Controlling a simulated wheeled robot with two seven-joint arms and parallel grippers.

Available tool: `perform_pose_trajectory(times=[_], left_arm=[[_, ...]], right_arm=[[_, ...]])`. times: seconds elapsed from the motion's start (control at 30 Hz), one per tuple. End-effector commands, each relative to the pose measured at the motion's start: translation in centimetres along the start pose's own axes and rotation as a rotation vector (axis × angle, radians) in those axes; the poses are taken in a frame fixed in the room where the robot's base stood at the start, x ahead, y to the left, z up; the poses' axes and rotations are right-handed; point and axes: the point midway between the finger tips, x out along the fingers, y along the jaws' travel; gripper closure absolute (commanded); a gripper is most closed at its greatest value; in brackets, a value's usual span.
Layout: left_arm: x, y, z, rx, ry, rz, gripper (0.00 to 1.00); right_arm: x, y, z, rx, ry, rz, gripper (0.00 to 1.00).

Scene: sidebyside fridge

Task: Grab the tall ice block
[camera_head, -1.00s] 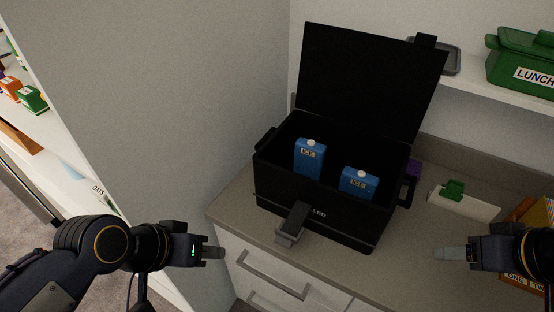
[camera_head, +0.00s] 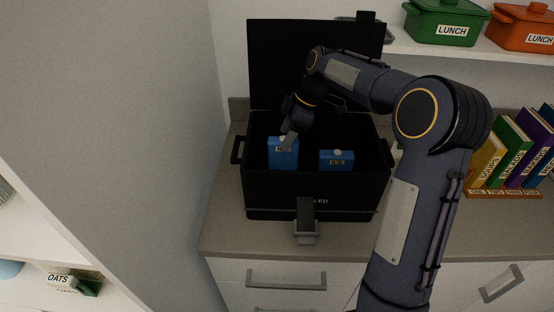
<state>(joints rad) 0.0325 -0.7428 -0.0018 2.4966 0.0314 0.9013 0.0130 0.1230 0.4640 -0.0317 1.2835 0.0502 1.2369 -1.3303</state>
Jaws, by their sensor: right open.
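The tall blue ice block (camera_head: 284,159) stands upright in the left part of the open black cooler box (camera_head: 277,198). A shorter blue ice block (camera_head: 336,161) stands to its right in the same box. My right gripper (camera_head: 288,141) reaches over the box from the right and points down at the top of the tall block. Its fingers overlap the block's cap and label in the picture. The gripper is open; whether its fingers touch the block or straddle it, I cannot tell. My left gripper is out of view.
The box lid (camera_head: 290,65) stands open at the back. A latch (camera_head: 306,222) hangs at the front. Colored books (camera_head: 510,155) stand on the counter at the right. Green (camera_head: 446,22) and orange (camera_head: 525,30) lunch boxes sit on the shelf above. A grey wall (camera_head: 120,110) is at the left.

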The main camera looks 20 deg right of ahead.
Motion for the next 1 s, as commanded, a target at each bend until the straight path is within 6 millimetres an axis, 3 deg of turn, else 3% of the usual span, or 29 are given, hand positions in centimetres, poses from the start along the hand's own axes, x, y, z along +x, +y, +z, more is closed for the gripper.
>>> perform_pose_trajectory(times=[0.3, 0.6, 1.0], left_arm=[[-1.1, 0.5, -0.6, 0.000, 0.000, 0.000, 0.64], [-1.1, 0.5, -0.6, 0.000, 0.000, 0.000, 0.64], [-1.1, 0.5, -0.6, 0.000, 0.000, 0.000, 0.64]], right_arm=[[4.3, -0.4, 0.2, 0.000, 0.000, -0.002, 0.42], [4.9, -0.3, 0.3, 0.001, 0.001, 0.001, 0.42], [4.9, -0.3, 0.3, 0.001, 0.001, 0.001, 0.93]])
